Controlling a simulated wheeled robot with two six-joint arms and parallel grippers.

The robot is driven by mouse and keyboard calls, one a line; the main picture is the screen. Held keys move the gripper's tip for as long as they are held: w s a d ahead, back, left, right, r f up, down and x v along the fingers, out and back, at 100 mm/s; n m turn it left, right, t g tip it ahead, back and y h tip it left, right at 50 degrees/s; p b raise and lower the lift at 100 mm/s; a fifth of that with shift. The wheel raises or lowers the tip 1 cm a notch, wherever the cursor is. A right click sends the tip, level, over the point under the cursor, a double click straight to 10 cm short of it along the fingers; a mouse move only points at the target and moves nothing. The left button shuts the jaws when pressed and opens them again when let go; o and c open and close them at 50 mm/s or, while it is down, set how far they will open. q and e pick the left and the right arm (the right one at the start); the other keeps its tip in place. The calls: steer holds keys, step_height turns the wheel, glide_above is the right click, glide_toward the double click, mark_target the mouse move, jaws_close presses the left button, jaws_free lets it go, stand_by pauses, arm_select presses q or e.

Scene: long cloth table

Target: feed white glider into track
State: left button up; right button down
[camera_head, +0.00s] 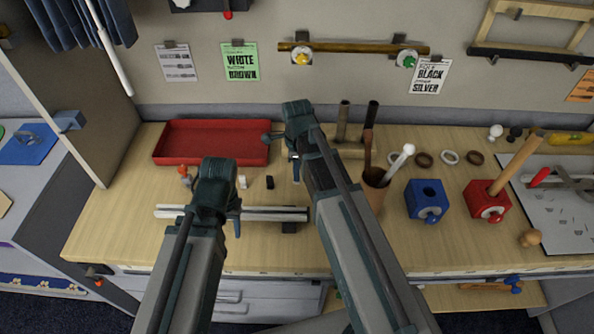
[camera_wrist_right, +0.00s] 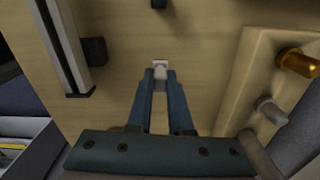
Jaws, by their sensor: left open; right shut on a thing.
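A small white glider (camera_wrist_right: 160,66) is between the fingertips of my right gripper (camera_wrist_right: 160,85), which is shut on it, over the bare wood. In the head view my right gripper (camera_head: 296,172) is behind the track, and the glider is hard to make out there. The silver track (camera_head: 272,212) lies left to right near the table's front; it also shows at upper left in the wrist view (camera_wrist_right: 66,45). My left gripper (camera_head: 238,213) is open at the track's middle; whether its fingers touch the track I cannot tell.
Another small white piece (camera_head: 242,182) and a black piece (camera_head: 270,183) lie behind the track. A red tray (camera_head: 212,160) is at the back left. A brown cup (camera_head: 375,192) and a blue block (camera_head: 427,214) stand to the right.

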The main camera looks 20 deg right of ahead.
arm_select(q)
steer(key=shift+f+b, duration=1.35)
steer(key=shift+f, duration=0.2)
arm_select(e)
steer(key=shift+f, duration=1.55)
steer(key=c, duration=0.8)
jaws_free()
steer(key=shift+o, duration=0.2)
arm_select(q)
steer(key=shift+r, duration=0.25)
arm_select(e)
steer(key=shift+r, duration=0.3)
jaws_close()
